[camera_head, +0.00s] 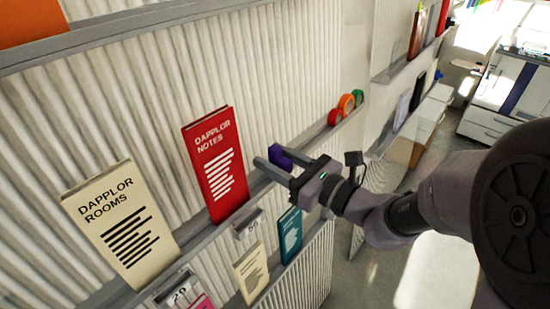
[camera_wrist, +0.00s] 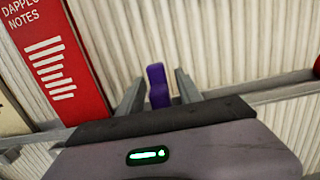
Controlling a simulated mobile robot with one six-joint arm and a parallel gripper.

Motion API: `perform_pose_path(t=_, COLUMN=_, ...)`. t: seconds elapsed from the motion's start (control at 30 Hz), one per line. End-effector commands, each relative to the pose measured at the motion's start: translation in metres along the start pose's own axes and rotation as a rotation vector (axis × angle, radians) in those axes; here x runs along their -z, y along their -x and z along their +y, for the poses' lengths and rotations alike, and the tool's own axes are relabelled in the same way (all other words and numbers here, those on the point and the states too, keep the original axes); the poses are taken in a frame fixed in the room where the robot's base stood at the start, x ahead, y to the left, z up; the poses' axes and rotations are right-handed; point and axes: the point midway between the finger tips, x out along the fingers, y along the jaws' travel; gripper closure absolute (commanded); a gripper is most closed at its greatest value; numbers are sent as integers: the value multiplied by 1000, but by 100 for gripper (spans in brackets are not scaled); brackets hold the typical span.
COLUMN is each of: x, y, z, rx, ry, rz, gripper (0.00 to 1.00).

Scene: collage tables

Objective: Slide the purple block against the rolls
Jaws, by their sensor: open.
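The purple block (camera_head: 280,157) stands on the narrow grey shelf ledge, right of the red book. In the wrist view the purple block (camera_wrist: 158,86) is between the two fingers of my gripper (camera_wrist: 160,76), with a gap visible on both sides. My gripper (camera_head: 268,157) is open and reaches in from the right. The rolls are a red roll (camera_head: 334,117), an orange roll (camera_head: 346,103) and a green roll (camera_head: 358,97), grouped farther right on the ledge, apart from the block. A bit of red (camera_wrist: 317,66) at the wrist view's right edge may be the red roll.
A red "Dapplor Notes" book (camera_head: 216,165) and a cream "Dapplor Rooms" book (camera_head: 122,225) lean on the ledge to the left. A teal booklet (camera_head: 290,235) and a small cream booklet (camera_head: 250,272) are below. The ledge between block and rolls looks clear.

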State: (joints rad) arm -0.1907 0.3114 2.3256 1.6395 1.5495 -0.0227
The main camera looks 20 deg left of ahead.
Motion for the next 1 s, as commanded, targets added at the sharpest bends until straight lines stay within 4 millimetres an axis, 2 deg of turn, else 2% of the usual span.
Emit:
perform_pose_path(t=0.07, x=0, y=0, z=0, rx=0, ry=0, rz=0, gripper=62)
perform_pose_path(t=0.2, x=0, y=0, z=0, rx=0, ry=0, rz=0, gripper=90)
perform_pose_path(t=0.27, x=0, y=0, z=0, rx=0, ry=0, rz=0, gripper=100)
perform_pose_path(t=1.0, x=0, y=1, z=0, rx=0, ry=1, rz=1, gripper=100)
